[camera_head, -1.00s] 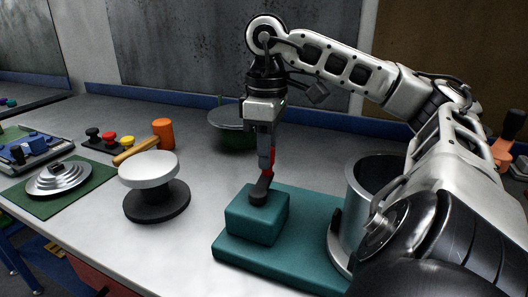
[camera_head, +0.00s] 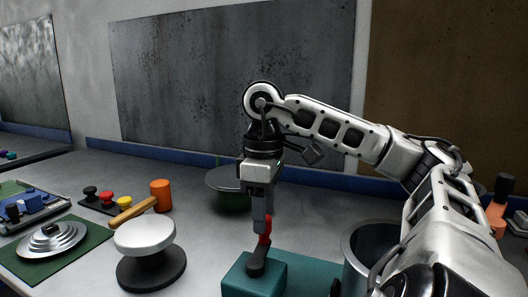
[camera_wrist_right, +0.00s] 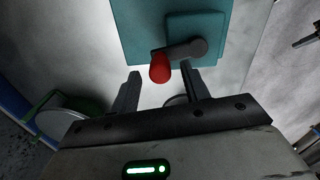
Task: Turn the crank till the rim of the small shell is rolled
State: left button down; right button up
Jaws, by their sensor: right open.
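A teal machine (camera_head: 310,272) stands at the front middle of the table, with a raised teal box (camera_head: 250,284) on it. Its crank has a dark arm (camera_head: 257,263) on the box and a red handle (camera_head: 265,239). A grey metal cylinder (camera_head: 370,240), perhaps the shell, stands at the right of the machine, partly hidden by my right arm. I cannot tell its rim's state. My right gripper (camera_head: 262,224) points down at the handle. My left gripper is out of view.
A white-topped round stand (camera_head: 145,236) is left of the machine, with a wooden-handled tool (camera_head: 131,213) behind it. An orange cylinder (camera_head: 160,195) and a dark green pot (camera_head: 232,200) stand further back. Stacked metal discs (camera_head: 52,240) lie on a green mat at left.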

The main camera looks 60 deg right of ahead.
pick_arm(q)
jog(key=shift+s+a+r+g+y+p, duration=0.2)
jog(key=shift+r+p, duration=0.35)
jog(key=shift+p, duration=0.8)
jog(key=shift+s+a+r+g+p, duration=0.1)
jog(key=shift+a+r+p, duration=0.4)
jog(key=shift+p, duration=0.9)
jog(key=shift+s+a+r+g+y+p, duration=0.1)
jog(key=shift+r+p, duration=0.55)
jog(key=shift+p, duration=0.7)
pick_arm(e)
notch_tip(320, 180, up, 14)
jog(key=shift+r, duration=0.1)
